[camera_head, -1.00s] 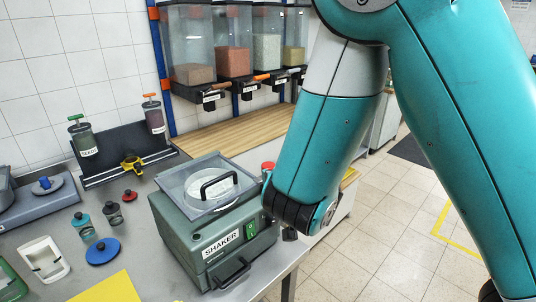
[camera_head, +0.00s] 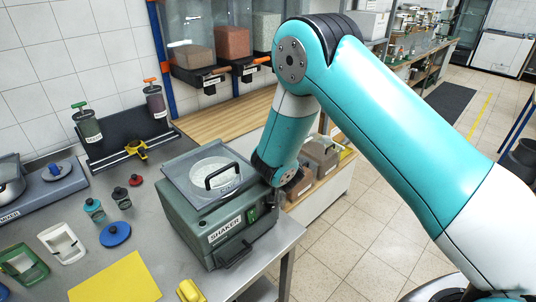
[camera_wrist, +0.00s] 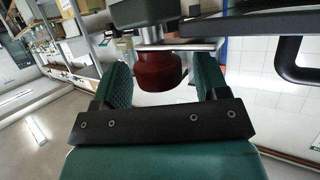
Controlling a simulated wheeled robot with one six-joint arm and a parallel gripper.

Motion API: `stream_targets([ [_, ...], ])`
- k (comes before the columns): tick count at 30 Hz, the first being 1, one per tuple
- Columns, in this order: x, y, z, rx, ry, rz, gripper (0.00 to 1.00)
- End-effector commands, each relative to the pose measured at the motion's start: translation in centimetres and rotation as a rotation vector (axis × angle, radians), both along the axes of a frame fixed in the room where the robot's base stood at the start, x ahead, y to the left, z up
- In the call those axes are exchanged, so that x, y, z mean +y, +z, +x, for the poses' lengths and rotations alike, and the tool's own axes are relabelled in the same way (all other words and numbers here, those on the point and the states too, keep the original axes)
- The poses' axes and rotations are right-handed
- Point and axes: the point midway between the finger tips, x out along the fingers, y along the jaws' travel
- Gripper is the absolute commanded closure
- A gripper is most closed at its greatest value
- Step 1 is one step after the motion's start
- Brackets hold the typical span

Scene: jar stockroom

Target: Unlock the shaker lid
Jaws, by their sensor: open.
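The green-grey shaker (camera_head: 190,222) stands on the grey bench. Its clear lid (camera_head: 183,184) is down on top, with a black handle (camera_head: 222,176) that also shows at the right of the wrist view (camera_wrist: 287,62). In the wrist view, a dark red knob (camera_wrist: 158,72) sits under a metal plate at the shaker's edge. My gripper (camera_wrist: 164,70) is open, with one green finger on each side of the knob and visible gaps between. In the head view, my arm's end is at the shaker's right side and hides the knob and fingers.
Tall dispensers (camera_head: 190,45) hang on the wall behind. Boxes (camera_head: 320,155) stand right of my arm's end. Open floor lies to the right.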

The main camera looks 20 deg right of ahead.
Motion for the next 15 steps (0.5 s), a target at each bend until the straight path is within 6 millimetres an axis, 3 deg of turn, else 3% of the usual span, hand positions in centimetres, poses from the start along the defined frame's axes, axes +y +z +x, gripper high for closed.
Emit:
stream_targets([
  [3,0.01,-0.01,-0.03,0.0,0.0,0.0,0.35],
  [9,0.02,0.02,-0.04,0.0,0.0,0.0,0.81],
  [15,0.0,0.04,-0.05,0.0,0.003,0.0,0.82],
])
